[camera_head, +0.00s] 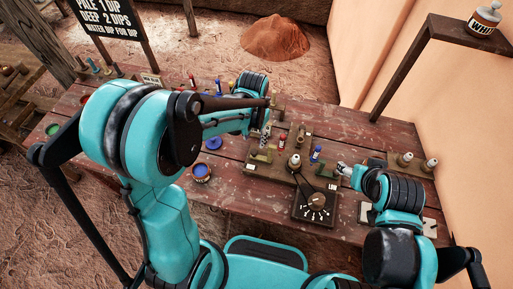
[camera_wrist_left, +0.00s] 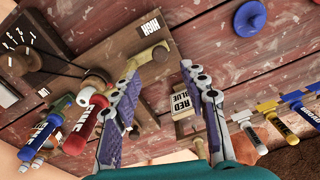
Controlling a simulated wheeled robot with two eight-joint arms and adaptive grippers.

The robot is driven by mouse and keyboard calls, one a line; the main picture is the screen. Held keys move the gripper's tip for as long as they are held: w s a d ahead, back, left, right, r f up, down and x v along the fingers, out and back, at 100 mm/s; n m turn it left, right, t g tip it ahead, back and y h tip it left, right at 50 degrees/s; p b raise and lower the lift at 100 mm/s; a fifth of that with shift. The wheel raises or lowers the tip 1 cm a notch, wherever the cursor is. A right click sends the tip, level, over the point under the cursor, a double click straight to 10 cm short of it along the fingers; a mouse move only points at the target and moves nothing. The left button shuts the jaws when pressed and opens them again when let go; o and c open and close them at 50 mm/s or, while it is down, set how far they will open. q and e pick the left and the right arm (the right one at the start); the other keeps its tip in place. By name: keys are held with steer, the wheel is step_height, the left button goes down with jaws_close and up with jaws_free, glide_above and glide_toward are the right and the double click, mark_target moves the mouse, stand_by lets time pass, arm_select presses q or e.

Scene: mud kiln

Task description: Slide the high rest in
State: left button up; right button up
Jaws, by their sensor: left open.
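The high rest, an olive-yellow block (camera_wrist_left: 150,56), sits on a wooden board (camera_wrist_left: 105,55) beside a HIGH label (camera_wrist_left: 152,25) in the left wrist view. In the head view it shows as an olive block (camera_head: 262,156) on the left part of the board. My left gripper (camera_wrist_left: 163,68) is open, its fingers spread; the left fingertip is close to the block, and I cannot tell whether it touches. In the head view this gripper (camera_head: 265,136) is over the board's left end, partly hidden by its own arm. My right gripper (camera_head: 345,170) is at the board's right side; its fingers are too small to read.
A dial box (camera_head: 316,206) stands at the board's front. Red (camera_head: 282,143) and blue (camera_head: 316,154) tubes stand on it. A tag reading RED BLUE (camera_wrist_left: 186,103) is near my right finger in the wrist view.

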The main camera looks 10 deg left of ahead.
mark_target(255, 151)
arm_select(q)
step_height(255, 151, down, 8)
steer(key=shift+r+b, duration=0.1)
steer(key=shift+b, duration=1.1)
jaws_close()
